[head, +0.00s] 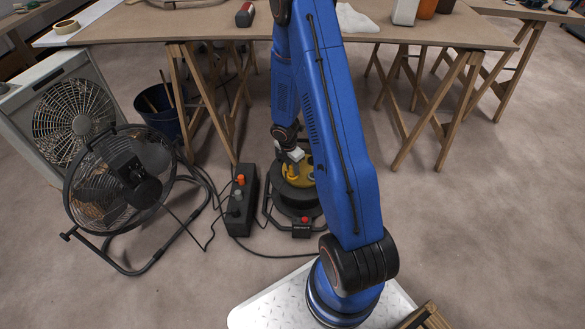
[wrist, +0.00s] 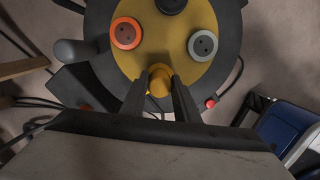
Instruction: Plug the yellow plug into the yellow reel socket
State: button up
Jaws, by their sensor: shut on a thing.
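The cable reel (head: 296,199) stands on the floor below the workbench, with a round yellow top. In the wrist view its yellow face (wrist: 185,62) carries an orange-ringed socket (wrist: 125,33), a grey-ringed socket (wrist: 202,45) and a black one (wrist: 171,4) at the top edge. My gripper (wrist: 160,88) is shut on the yellow plug (wrist: 159,80), at the near side of this face. The plug and fingers cover that spot, so the yellow socket is hidden, and I cannot tell whether the plug is in it. In the head view my gripper (head: 291,157) points down over the reel.
A black box (head: 241,205) with an orange plug (head: 240,180) and grey plugs stands left of the reel. A red switch (head: 303,220) is at the reel's front. A round fan (head: 125,180), bucket (head: 160,108) and trestle legs (head: 208,95) stand nearby. The floor at right is clear.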

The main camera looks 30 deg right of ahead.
jog(key=shift+f, duration=0.6)
dwell(0.4)
jog(key=o, duration=1.1)
jog(key=a+r, duration=0.1)
jog(key=r, duration=1)
jog(key=a+r, duration=0.1)
jog(key=r, duration=0.5)
jog(key=shift+s+a+r, duration=0.1)
jog(key=shift+s+a, duration=0.15)
jog(key=shift+a, duration=0.05)
